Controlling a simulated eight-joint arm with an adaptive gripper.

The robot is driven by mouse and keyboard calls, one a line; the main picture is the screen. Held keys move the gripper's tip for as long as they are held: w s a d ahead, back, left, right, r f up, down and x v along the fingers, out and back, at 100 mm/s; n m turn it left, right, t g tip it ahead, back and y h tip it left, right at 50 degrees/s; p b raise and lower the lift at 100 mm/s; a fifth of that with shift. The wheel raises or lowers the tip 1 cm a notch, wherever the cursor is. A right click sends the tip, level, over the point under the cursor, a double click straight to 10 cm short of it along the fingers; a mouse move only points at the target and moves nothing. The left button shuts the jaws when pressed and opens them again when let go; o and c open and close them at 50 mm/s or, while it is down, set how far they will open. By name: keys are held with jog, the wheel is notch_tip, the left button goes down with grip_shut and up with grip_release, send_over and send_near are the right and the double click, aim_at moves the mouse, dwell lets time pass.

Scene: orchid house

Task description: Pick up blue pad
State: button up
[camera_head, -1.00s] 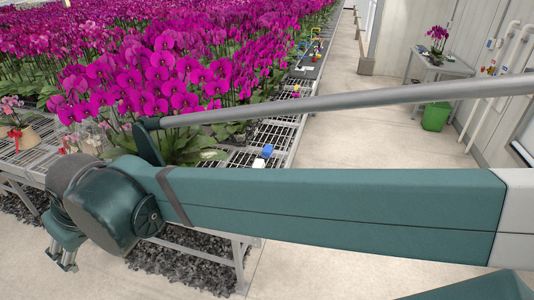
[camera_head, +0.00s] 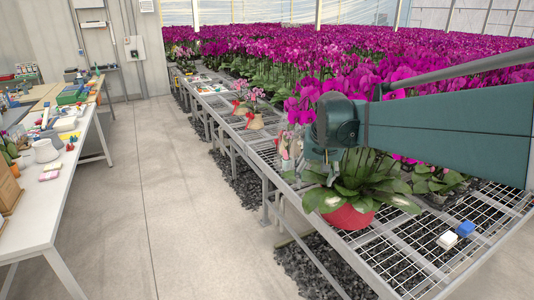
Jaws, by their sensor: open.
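A small blue pad (camera_head: 465,229) lies on the wire-mesh bench (camera_head: 395,250) at the right. A white pad (camera_head: 447,240) lies right beside it, to its lower left; I cannot tell whether they touch. My gripper (camera_head: 333,173) hangs pointing down from the arm's end, left of the pads, in front of the orchids. It appears empty. It is well apart from the blue pad, and the red-potted plant stands between them in the picture. The fingers are small and partly merge with the leaves behind.
A leafy plant in a red pot (camera_head: 350,215) stands near the bench edge below my gripper. Dense magenta orchids (camera_head: 440,105) fill the bench behind. A white worktable (camera_head: 40,205) with many small items stands at left. The concrete aisle (camera_head: 180,190) between is clear.

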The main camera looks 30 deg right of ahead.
jog(key=s+d+f+m+g, duration=0.1)
jog(key=s+d+f+m, duration=0.3)
jog(key=d, duration=1.4)
jog(key=w+d+f+m+g+y, duration=0.1)
jog(key=d+f, duration=0.5)
jog(key=d, duration=1.2)
jog(key=s+d+f+m+g, duration=0.1)
jog(key=s+d+f+m, duration=0.3)
jog(key=d, duration=1.3)
jog(key=m+y+p, duration=0.1)
jog(key=m+p, duration=0.1)
send_over(467, 226)
jog(key=shift+g, duration=0.4)
jog(key=f, duration=1.9)
jog(key=shift+w+f, duration=0.1)
jog(key=shift+w, duration=0.2)
jog(key=shift+s+d+f, duration=0.1)
jog(key=shift+s+f, duration=0.05)
jog(key=shift+s, duration=0.1)
jog(key=shift+f, duration=0.1)
jog(key=shift+f+b, duration=0.3)
jog(key=shift+f, duration=0.9)
